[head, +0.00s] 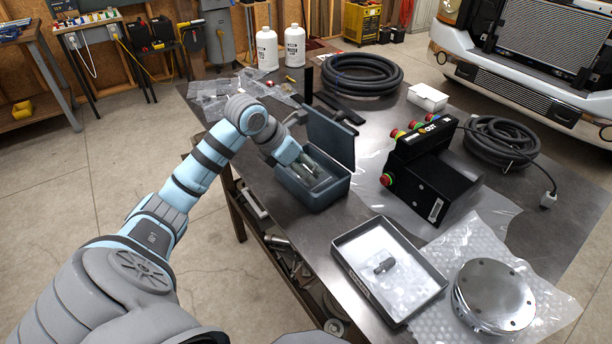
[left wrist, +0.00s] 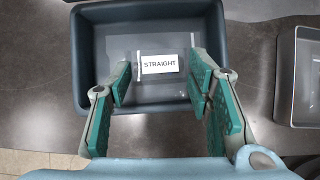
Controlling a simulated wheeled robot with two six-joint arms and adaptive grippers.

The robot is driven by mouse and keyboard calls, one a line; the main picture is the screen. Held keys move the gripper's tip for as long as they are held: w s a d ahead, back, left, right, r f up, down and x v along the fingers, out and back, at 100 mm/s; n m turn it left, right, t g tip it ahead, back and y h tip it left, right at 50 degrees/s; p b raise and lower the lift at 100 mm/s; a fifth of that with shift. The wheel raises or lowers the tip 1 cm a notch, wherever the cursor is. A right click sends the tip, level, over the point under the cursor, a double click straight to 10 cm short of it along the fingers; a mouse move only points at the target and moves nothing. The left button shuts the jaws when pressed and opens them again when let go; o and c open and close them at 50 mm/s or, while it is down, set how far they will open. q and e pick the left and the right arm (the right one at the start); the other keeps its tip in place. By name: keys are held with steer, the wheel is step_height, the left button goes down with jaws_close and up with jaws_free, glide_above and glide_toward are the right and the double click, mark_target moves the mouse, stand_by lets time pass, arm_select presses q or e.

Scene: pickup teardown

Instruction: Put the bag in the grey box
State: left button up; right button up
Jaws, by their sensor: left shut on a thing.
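The grey box (head: 327,194) stands on the dark table with its lid (head: 331,138) raised. My left gripper (head: 309,167) points down into the box's open top. In the left wrist view, the clear bag (left wrist: 158,90) with a white label reading STRAIGHT lies between the left gripper's green-padded fingers (left wrist: 161,75). The gripper is shut on the bag. The grey box (left wrist: 84,55) surrounds the bag in that view; I cannot tell whether the bag touches the box floor. My right gripper is not in view.
An open grey tray (head: 357,284) with a small dark part stands nearer me. A black control box (head: 432,180) with red buttons is to the right. A round metal part (head: 494,296) lies on bubble wrap. Clear bags (head: 235,90) lie behind the box.

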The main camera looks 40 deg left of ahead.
mark_target(306, 168)
arm_select(q)
step_height(306, 168, down, 2)
steer(key=shift+s+d+f+b, duration=0.1)
steer(key=shift+s+f+b, duration=0.1)
steer(key=shift+b, duration=0.3)
steer(key=shift+w+f, duration=0.2)
steer(key=shift+w, duration=0.35)
steer(key=shift+w+f, duration=0.15)
steer(key=shift+w, duration=0.35)
steer(key=o, duration=1.1)
steer(key=shift+w+d+f, duration=0.1)
steer(key=shift+w, duration=0.2)
steer(key=o, duration=0.6)
steer(key=shift+s, duration=0.15)
steer(key=shift+s+a, duration=0.1)
steer(key=shift+a, duration=0.1)
steer(key=shift+r, duration=0.4)
steer(key=v, duration=1.1)
steer(key=shift+s+r, duration=0.1)
steer(key=shift+r, duration=0.15)
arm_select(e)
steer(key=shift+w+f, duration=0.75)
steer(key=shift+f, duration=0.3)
arm_select(q)
steer(key=shift+a, duration=0.1)
